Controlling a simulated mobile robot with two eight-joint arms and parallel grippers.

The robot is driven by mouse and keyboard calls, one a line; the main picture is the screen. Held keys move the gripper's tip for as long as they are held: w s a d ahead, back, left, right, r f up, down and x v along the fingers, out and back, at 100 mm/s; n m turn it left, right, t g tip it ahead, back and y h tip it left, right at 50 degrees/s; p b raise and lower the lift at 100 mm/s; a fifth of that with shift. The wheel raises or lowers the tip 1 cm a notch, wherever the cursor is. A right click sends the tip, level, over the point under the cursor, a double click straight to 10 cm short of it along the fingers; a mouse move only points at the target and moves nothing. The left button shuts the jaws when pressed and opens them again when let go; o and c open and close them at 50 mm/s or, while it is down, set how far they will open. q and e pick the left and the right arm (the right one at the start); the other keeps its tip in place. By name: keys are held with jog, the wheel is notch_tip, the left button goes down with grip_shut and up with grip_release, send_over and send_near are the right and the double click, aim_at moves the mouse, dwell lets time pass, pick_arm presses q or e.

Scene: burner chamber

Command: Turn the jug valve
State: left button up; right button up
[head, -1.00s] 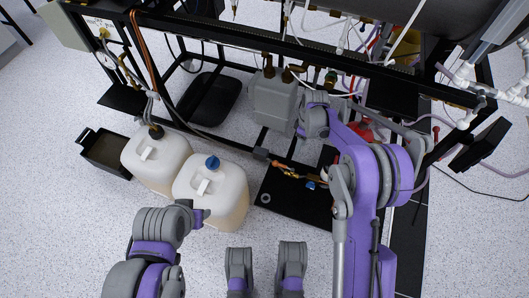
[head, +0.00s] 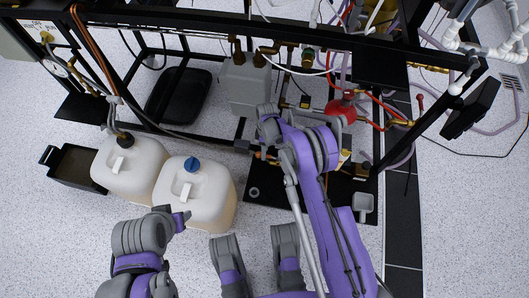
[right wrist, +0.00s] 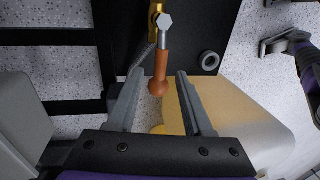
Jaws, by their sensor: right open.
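The jug valve (right wrist: 163,20) shows in the right wrist view as a brass body with a hex nut and an orange lever handle (right wrist: 159,72). The handle points down the picture towards my right gripper (right wrist: 160,74). That gripper is open. The rounded handle end shows between its two fingers, with a gap on each side; I cannot tell whether it is at fingertip depth. In the head view my right arm covers most of the valve and its gripper. Two cream jugs, one with a black cap (head: 130,165) and one with a blue cap (head: 192,200), stand left of it. My left gripper is not clearly visible.
A black plate (head: 290,205) with a loose ring (head: 254,192) lies under the valve. Black frame bars, hoses and a grey canister (head: 247,85) stand behind. A red vessel (head: 342,110) is to the right. Speckled floor is open in front.

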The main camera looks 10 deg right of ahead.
jog(key=shift+s+a+f, duration=0.1)
jog(key=shift+f, duration=0.5)
grip_shut()
dwell(1.1)
